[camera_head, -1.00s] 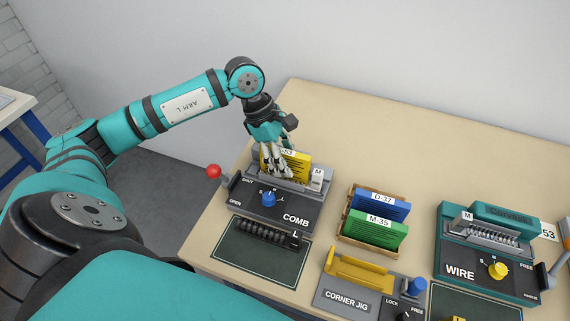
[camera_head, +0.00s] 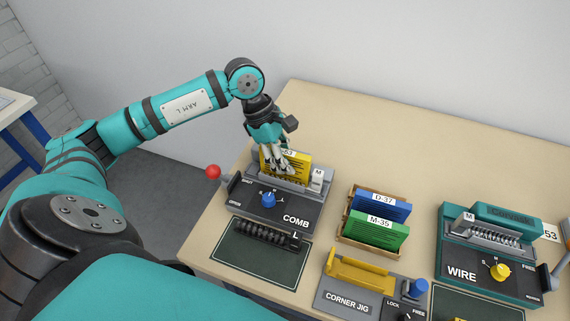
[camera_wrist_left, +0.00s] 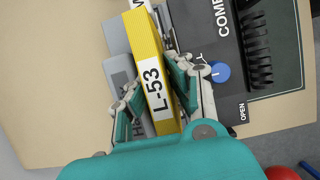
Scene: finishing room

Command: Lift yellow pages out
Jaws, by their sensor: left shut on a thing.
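The yellow pages (camera_head: 297,167) stand upright in the slot of the comb machine (camera_head: 270,206). In the left wrist view the yellow pages (camera_wrist_left: 148,66) carry a label reading L-53. My left gripper (camera_head: 277,164) comes down from above at the machine's back left. Its fingers are shut on the yellow pages, one on each broad side, as the left wrist view shows (camera_wrist_left: 158,103). The lower edge of the pages is hidden in the machine. My right gripper is not in view.
A wooden rack (camera_head: 347,236) holds blue pages (camera_head: 382,206) and green pages (camera_head: 376,231) to the right. A yellow corner jig (camera_head: 360,275) and a teal wire machine (camera_head: 485,262) stand further right. A red lever knob (camera_head: 213,172) sticks out left. The table's back is clear.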

